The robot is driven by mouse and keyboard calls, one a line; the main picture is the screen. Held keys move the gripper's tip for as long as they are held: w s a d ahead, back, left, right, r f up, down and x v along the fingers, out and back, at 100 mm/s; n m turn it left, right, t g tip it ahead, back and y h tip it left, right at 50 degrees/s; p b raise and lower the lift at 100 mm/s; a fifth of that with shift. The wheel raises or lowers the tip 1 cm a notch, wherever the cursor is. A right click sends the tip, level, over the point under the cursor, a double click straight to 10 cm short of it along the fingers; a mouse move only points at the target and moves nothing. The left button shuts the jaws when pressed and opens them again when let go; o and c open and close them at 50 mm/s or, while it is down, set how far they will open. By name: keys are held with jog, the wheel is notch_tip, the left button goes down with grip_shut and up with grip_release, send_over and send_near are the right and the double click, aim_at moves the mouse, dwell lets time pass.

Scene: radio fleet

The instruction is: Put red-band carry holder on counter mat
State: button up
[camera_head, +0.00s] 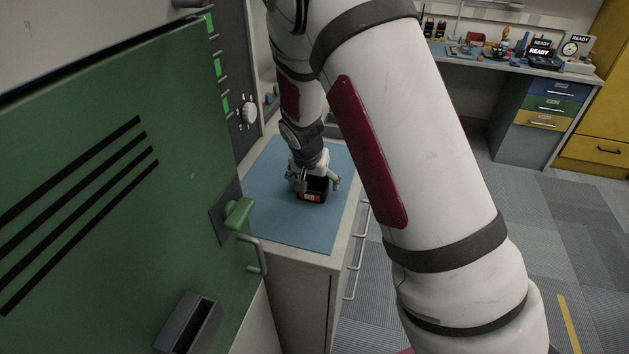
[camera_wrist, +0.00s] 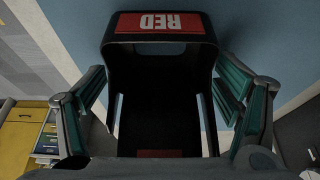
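The red-band carry holder (camera_head: 313,191) is a black open-framed box with a red band. In the head view it sits over the blue counter mat (camera_head: 290,225) and appears to rest on it. In the wrist view the holder (camera_wrist: 160,52) fills the middle, its red label reading "RED" upside down. My gripper (camera_head: 317,182) is just above the holder, pointing down. Its fingers (camera_wrist: 165,92) are spread wide on either side of the holder and do not look clamped on it. The holder's underside is hidden.
A green door (camera_head: 100,180) with a handle stands close on the left. A dark panel with a knob (camera_head: 249,112) is behind the mat. A workbench (camera_head: 500,62) with devices and coloured drawers is at the back right. The near part of the mat is clear.

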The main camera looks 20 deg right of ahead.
jog(key=s+a+r+n+y, duration=0.1)
jog(key=s+r, duration=0.7)
jog(key=r, duration=0.4)
jog(key=s+a+r+n+y, duration=0.1)
jog(key=s+r+n, duration=0.1)
jog(key=s+r, duration=0.75)
jog(key=s+r+n+t, duration=0.1)
jog(key=s+r+n, duration=0.3)
jog(key=s, duration=1)
notch_tip(320, 180, up, 2)
jog(key=shift+s+a+r+t+y, duration=0.15)
jog(key=shift+s+a+t+y, duration=0.15)
jog(key=shift+a+y, duration=0.15)
